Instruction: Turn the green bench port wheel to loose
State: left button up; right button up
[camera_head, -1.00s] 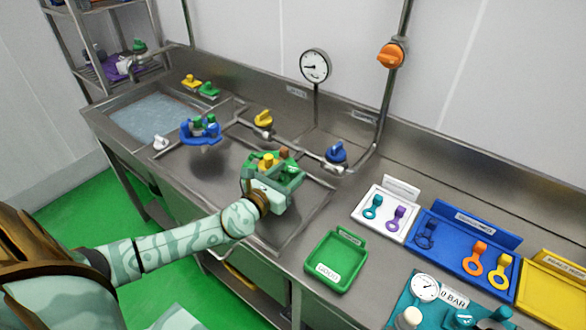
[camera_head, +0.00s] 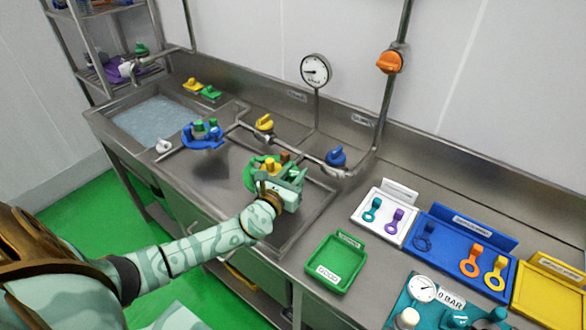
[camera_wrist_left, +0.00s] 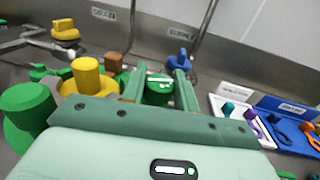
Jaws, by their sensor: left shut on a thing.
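The green bench port (camera_head: 255,181) sits on the steel bench in the middle of the head view, partly hidden by my left gripper. Yellow (camera_head: 269,165) and brown (camera_head: 285,156) knobs stand on it. In the left wrist view, the yellow knob (camera_wrist_left: 86,75) and the brown knob (camera_wrist_left: 113,62) are left of my fingers. My left gripper (camera_head: 292,176) is at the port's right side. Its fingers (camera_wrist_left: 160,85) are shut on a green knob with a white mark (camera_wrist_left: 159,92). Whether this knob is the port wheel's handle is hard to tell. My right gripper is not in view.
A blue port (camera_head: 203,142) with several knobs stands to the left, near the water basin (camera_head: 152,118). Yellow (camera_head: 264,122) and blue (camera_head: 336,156) valves sit on pipes behind. A green tray (camera_head: 337,263), white tray (camera_head: 385,222) and blue tray (camera_head: 450,240) lie to the right.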

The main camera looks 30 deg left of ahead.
pick_arm(q)
jog(key=shift+r+n+y+p, duration=0.3)
jog(key=shift+n+y, duration=0.1)
jog(key=shift+y, duration=0.3)
jog(key=shift+f+n+y, duration=0.2)
jog(key=shift+n+y, duration=0.2)
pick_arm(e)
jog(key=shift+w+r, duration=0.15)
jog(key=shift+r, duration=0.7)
pick_arm(q)
jog(key=o, duration=1)
jog(key=shift+f, duration=0.1)
jog(key=shift+c, duration=0.2)
jog(key=s+d, duration=0.3)
jog(key=s, duration=1.3)
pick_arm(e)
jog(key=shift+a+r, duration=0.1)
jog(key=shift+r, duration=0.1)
